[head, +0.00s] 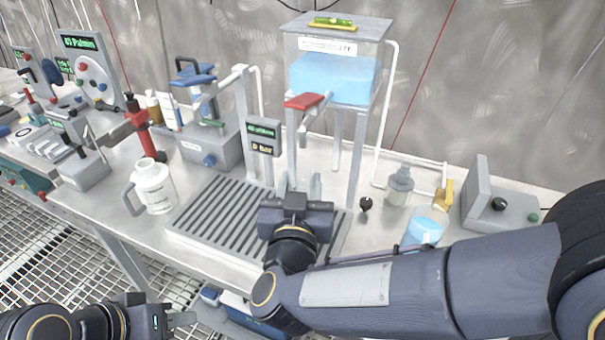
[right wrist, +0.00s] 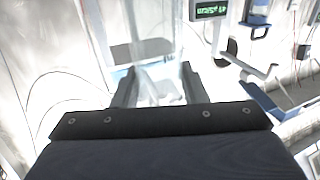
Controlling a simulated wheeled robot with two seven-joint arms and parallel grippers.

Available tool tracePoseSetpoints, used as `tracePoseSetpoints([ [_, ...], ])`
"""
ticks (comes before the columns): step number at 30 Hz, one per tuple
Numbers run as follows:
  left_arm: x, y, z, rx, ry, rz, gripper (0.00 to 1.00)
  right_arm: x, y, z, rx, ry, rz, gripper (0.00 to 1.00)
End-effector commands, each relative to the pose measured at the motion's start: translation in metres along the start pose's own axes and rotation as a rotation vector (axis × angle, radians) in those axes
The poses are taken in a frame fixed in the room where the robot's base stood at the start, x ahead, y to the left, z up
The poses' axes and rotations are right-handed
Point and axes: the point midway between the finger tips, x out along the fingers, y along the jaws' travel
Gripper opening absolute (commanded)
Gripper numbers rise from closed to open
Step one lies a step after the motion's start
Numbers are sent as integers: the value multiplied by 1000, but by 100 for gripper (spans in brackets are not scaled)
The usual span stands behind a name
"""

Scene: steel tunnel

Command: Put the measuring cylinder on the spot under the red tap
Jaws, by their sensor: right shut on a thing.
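The red tap (head: 303,101) sticks out at the front of a raised tank of blue liquid (head: 335,78). My right gripper (head: 298,185) is below the tap, over the right part of a slatted drain tray (head: 215,215). It is shut on a clear thing that looks like the measuring cylinder (head: 315,184), mostly hidden by the gripper. In the right wrist view the clear cylinder (right wrist: 160,86) shows faintly between the fingers. I cannot tell whether its base touches the tray. The spot under the tap is hidden. My left gripper (head: 188,319) is low, off the bench's front edge; its opening is unclear.
A white jug (head: 153,187) stands left of the tray. A beaker of blue liquid (head: 425,230), a grey bottle (head: 400,186) and a grey wedge-shaped device (head: 495,200) stand to the right. A post with a green display (head: 263,137) rises behind the tray.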

Motion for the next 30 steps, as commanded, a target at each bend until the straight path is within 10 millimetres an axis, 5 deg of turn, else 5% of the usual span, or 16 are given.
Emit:
tracePoseSetpoints([
  [9,1,-1,1,0,0,0,36,48,1,5,-4,-2,2,0],
  [25,6,-3,3,0,0,0,36,45,0,21,0,0,0,0],
  [26,5,-2,3,0,0,0,36,45,0,19,0,-1,0,43],
  [30,5,-2,2,0,0,0,36,45,0,19,0,-1,1,61],
])
